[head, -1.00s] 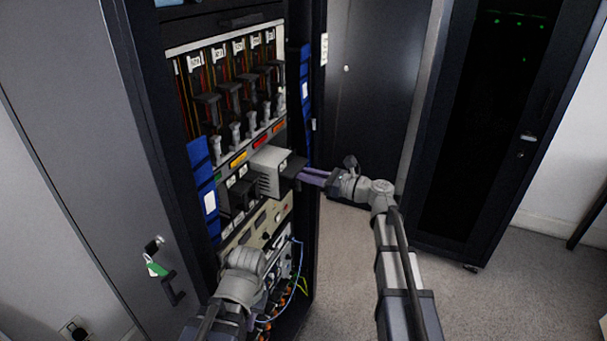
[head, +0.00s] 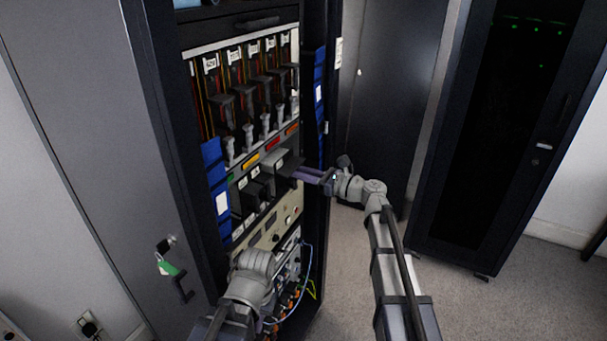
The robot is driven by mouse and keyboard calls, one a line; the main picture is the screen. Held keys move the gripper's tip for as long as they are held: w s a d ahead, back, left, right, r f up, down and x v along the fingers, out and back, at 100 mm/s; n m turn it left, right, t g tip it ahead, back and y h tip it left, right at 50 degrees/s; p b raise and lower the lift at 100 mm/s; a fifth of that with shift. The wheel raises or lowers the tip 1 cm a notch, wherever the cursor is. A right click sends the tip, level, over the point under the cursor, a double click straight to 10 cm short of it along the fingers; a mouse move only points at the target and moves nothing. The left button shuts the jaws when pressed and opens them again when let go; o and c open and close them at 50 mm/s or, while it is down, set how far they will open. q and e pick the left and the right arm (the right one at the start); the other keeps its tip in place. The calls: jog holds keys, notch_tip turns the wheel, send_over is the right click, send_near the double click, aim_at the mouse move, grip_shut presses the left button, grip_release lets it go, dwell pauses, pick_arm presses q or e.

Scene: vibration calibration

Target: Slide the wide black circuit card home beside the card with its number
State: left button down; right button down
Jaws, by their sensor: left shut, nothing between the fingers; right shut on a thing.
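My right gripper (head: 308,175) is shut on the black front of a wide card module (head: 289,166), which I take to be the wide black circuit card. Its pale grey body is mostly inside a bay of the rack; a short part stands out. Dark cards (head: 250,197) sit to its left in the same row, below small white labels (head: 243,183) too small to read. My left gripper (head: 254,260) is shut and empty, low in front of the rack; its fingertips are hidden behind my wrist.
Above is a row of levers and wires (head: 245,95) with coloured tags (head: 272,144). Below are a beige panel (head: 275,228) and loose cables (head: 304,270). A dark cabinet (head: 490,130) stands right; the floor between is clear.

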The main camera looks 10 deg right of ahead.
aim_at(285, 169)
jog(key=shift+w+a, duration=0.3)
jog(key=shift+a, duration=0.15)
jog(key=shift+w+a, duration=0.25)
jog(key=shift+a, duration=0.1)
jog(key=shift+w+a, duration=0.35)
jog(key=shift+a, duration=0.15)
jog(key=shift+w+a, duration=0.3)
jog(key=shift+a, duration=0.15)
dwell(1.3)
jog(key=c, duration=0.7)
grip_release()
jog(key=shift+f, duration=0.1)
jog(key=shift+f+b, duration=0.55)
jog(key=shift+b, duration=0.1)
jog(key=shift+s+d, duration=0.1)
jog(key=shift+d, duration=0.05)
jog(key=shift+v, duration=2.35)
